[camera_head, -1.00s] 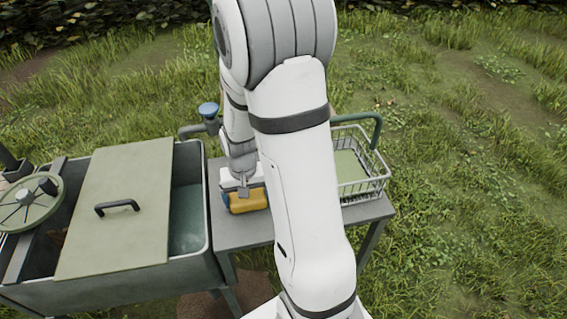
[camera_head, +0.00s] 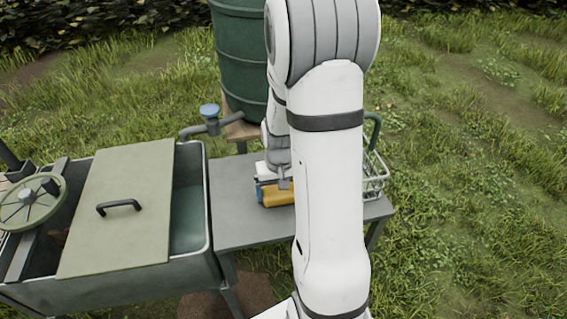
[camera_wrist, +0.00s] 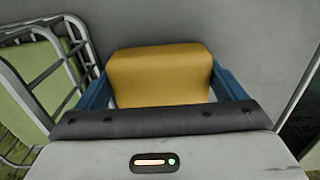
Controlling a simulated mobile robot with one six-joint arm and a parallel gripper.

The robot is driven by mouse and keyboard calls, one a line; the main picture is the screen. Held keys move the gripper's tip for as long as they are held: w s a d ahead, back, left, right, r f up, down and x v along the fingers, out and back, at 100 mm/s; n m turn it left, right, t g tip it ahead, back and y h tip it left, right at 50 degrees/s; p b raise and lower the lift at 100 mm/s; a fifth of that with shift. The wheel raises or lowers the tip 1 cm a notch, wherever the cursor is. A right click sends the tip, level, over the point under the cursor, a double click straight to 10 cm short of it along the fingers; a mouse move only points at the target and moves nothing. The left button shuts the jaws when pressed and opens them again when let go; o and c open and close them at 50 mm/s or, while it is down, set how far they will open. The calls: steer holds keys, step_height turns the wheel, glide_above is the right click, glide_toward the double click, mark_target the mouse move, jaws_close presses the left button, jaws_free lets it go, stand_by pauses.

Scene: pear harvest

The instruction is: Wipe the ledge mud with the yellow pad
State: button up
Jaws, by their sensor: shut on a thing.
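The yellow pad (camera_head: 279,194) is at the grey tabletop (camera_head: 234,222), low over it or touching it; I cannot tell which. My gripper (camera_head: 277,190) is shut on the pad. In the wrist view the pad (camera_wrist: 160,75) sits between the two blue fingers of my gripper (camera_wrist: 162,85), with plain grey surface beyond it. I see no clear mud on the bare part of the tabletop. The part right of the pad is hidden behind my arm in the head view.
A wire basket (camera_head: 376,185) stands at the table's right end, close to my gripper; it also shows in the wrist view (camera_wrist: 75,50). A trough with a lid (camera_head: 120,235) is on the left. A tap (camera_head: 210,118) and green barrel (camera_head: 240,60) stand behind.

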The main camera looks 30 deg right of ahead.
step_height(320, 180, up, 2)
steer(key=shift+w+r, duration=0.1)
steer(key=shift+r, duration=0.15)
steer(key=shift+a+r+p, duration=0.1)
steer(key=shift+r+p, duration=2.2)
steer(key=shift+r, duration=0.5)
